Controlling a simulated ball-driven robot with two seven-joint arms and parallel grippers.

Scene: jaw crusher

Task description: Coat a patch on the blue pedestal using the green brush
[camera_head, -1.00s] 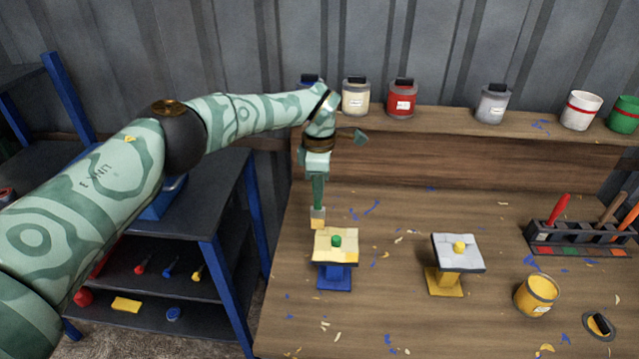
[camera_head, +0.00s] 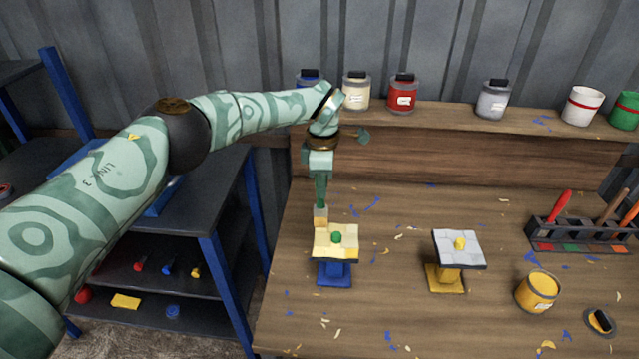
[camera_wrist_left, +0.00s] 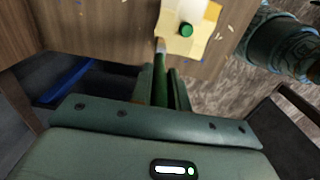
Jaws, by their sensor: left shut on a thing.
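The blue pedestal (camera_head: 334,274) stands on the bench, with a tilted cream and yellow patchwork top (camera_head: 348,249) and a green knob (camera_head: 337,238). My left gripper (camera_head: 320,178) is shut on the green brush (camera_head: 320,192), which hangs bristles down. Its pale bristles (camera_head: 320,216) are at the back left corner of the top; I cannot tell if they touch it. In the left wrist view the brush (camera_wrist_left: 160,82) reaches from between the fingers to the edge of the top (camera_wrist_left: 205,30). My right gripper is not in view.
A yellow pedestal (camera_head: 445,279) with a pale grey top stands to the right. Beyond it are an open yellow can (camera_head: 538,292), a lid (camera_head: 600,321) and a brush rack (camera_head: 580,246). Several cans line the back shelf. Bench between the pedestals is clear except for flecks.

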